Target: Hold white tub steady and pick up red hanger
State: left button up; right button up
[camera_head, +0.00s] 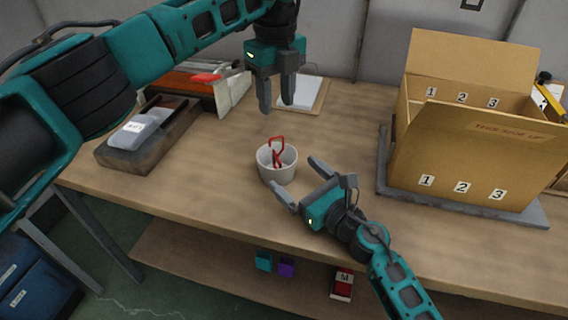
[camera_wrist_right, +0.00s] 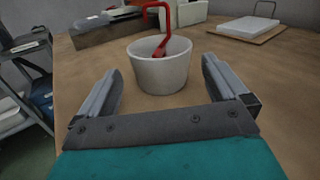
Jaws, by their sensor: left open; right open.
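The white tub (camera_head: 277,172) stands upright on the wooden table in the head view. The red hanger (camera_head: 278,146) sticks up out of the tub, with its lower part inside. In the right wrist view the tub (camera_wrist_right: 160,72) is straight ahead, and the red hanger (camera_wrist_right: 160,20) rises above its rim. My right gripper (camera_head: 294,184) is open at table level, its fingers pointing at the tub from the near right side, apart from it as far as I can tell. My left gripper (camera_head: 277,106) is open and empty, pointing down above and behind the tub.
A cardboard box (camera_head: 470,155) with number labels stands on a grey board at the right. A dark tray (camera_head: 125,156) with a grey item lies at the left. A white pad (camera_head: 300,92) lies at the back. The table around the tub is clear.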

aim_at(290, 170)
jog(key=shift+x, duration=2.6)
jog(key=shift+c, duration=0.3)
jog(key=c, duration=0.7)
jog(key=shift+o, duration=0.2)
